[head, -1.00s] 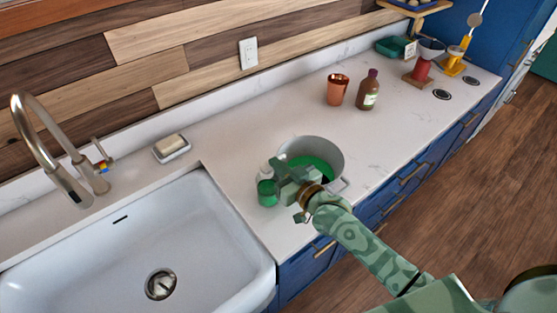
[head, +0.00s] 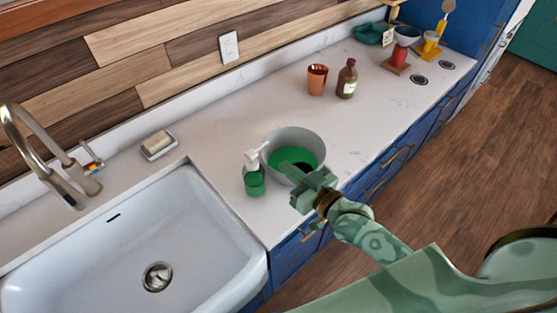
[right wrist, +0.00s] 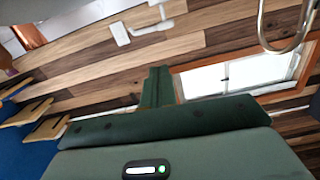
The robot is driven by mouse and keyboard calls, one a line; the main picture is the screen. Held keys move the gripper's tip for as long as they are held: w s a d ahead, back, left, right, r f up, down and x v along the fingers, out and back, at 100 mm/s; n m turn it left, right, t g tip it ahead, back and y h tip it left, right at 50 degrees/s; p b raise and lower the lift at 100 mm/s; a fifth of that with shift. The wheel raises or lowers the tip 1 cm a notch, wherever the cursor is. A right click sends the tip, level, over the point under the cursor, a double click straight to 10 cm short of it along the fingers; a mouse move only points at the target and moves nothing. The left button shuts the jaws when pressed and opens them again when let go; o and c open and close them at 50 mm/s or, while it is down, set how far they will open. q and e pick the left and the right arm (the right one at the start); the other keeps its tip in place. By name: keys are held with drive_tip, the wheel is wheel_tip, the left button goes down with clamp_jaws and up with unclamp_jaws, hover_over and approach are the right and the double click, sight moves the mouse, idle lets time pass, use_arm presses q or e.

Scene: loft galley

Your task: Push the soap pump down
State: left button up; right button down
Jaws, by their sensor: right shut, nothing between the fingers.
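The soap pump is a green bottle (head: 254,182) with a white pump head (head: 253,158). It stands upright on the counter between the sink and a grey pot. The pump head sits clear above the bottle. My right gripper (head: 299,198) is to the right of the bottle, in front of the pot, apart from the pump. Its fingers are shut and empty. In the right wrist view, the shut fingers (right wrist: 157,88) show against the wall, and a white shape, likely the pump head (right wrist: 145,25), shows upside down near the top. My left gripper is out of view.
The grey pot (head: 319,146) with green inside stands just behind my right gripper. The sink (head: 205,225) and faucet (head: 62,172) are at left, with a soap dish (head: 158,146). A copper cup (head: 317,80) and brown bottle (head: 347,80) stand farther back. The counter between is clear.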

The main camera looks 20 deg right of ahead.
drive_tip(key=shift+s, duration=0.35)
wheel_tip(320, 180, up, 2)
drive_tip(key=p, duration=0.2)
drive_tip(key=shift+r+p, duration=0.25)
drive_tip(key=shift+p, duration=0.15)
